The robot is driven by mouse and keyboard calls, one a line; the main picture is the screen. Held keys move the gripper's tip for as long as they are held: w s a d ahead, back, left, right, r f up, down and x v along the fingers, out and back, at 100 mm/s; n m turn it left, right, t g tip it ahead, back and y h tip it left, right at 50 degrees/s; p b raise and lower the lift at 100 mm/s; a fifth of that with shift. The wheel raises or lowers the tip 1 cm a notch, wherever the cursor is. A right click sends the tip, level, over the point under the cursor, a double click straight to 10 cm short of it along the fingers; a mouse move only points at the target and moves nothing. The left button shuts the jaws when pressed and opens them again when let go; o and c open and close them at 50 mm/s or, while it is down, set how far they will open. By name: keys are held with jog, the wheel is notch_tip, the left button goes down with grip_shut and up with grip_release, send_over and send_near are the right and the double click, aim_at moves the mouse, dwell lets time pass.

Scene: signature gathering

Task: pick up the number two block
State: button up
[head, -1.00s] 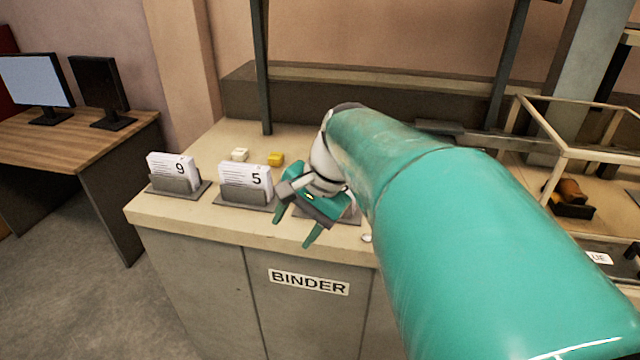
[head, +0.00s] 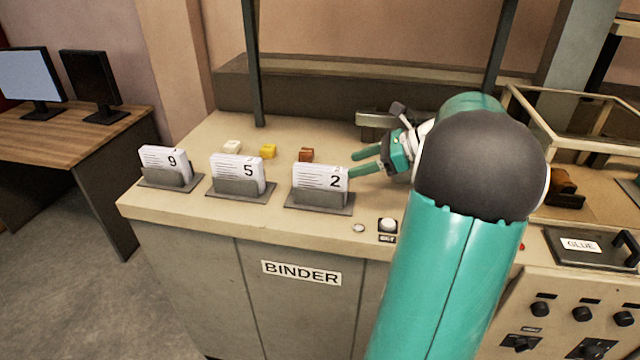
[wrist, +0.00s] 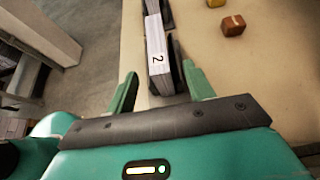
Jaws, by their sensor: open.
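The number two block (head: 320,181) is a white paper stack marked "2". It stands upright in a dark grey holder (head: 318,199) on the binder counter, rightmost of three such stacks. In the wrist view the number two block (wrist: 156,50) lies ahead, between the lines of the two fingers. My gripper (head: 366,163) is open and empty, just right of the block, with its fingers pointing left toward it. In the wrist view my gripper (wrist: 160,85) has one finger on each side of the block's near end. I cannot tell whether a finger touches it.
Stacks marked "5" (head: 237,172) and "9" (head: 165,161) stand to the left in their own holders. Small brown (head: 306,154), yellow (head: 268,151) and white (head: 232,146) pieces lie behind. A button (head: 388,226) is at the front edge. A dark post (head: 252,65) rises behind.

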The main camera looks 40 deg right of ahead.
aim_at(329, 169)
jog(key=x, duration=0.3)
jog(key=shift+w+a, duration=0.1)
jog(key=shift+a, duration=0.05)
jog(key=x, duration=0.2)
jog(key=r+x, duration=0.1)
jog(key=x, duration=0.1)
jog(key=shift+w+a+f, duration=0.1)
jog(key=shift+w+a, duration=0.1)
jog(key=shift+a, duration=0.1)
jog(key=shift+w+a+f, duration=0.25)
jog(key=shift+w, duration=0.1)
grip_shut()
notch_tip(329, 169, up, 10)
jog(key=shift+r, duration=0.1)
